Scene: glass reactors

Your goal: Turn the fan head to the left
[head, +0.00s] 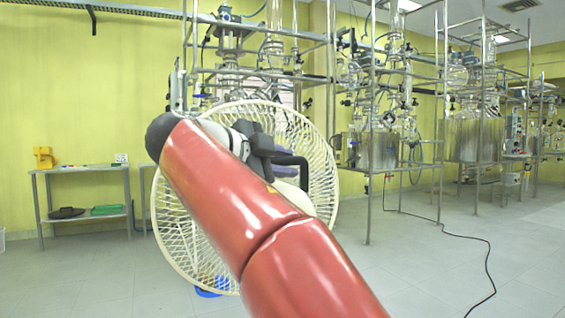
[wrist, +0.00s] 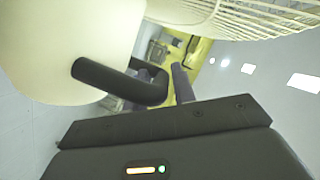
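The fan (head: 165,215) stands in front of me in the head view, with a round cream wire cage. My red arm covers much of it. In the wrist view its smooth cream housing (wrist: 65,40) is at upper left and its cage (wrist: 245,15) at the top. A black bent handle (wrist: 110,80) sticks out of the housing; it also shows in the head view (head: 292,160). My gripper (head: 286,147) is beside the handle, its grey-purple fingers apart. In the wrist view the handle's bend lies between the fingers (wrist: 155,85). Contact cannot be told.
Glass reactors in metal frames (head: 375,150) stand behind and to the right. A low metal table (head: 85,168) with a yellow object (head: 44,157) is at the left wall. A black cable (head: 485,260) runs over the floor at right. The floor there is otherwise clear.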

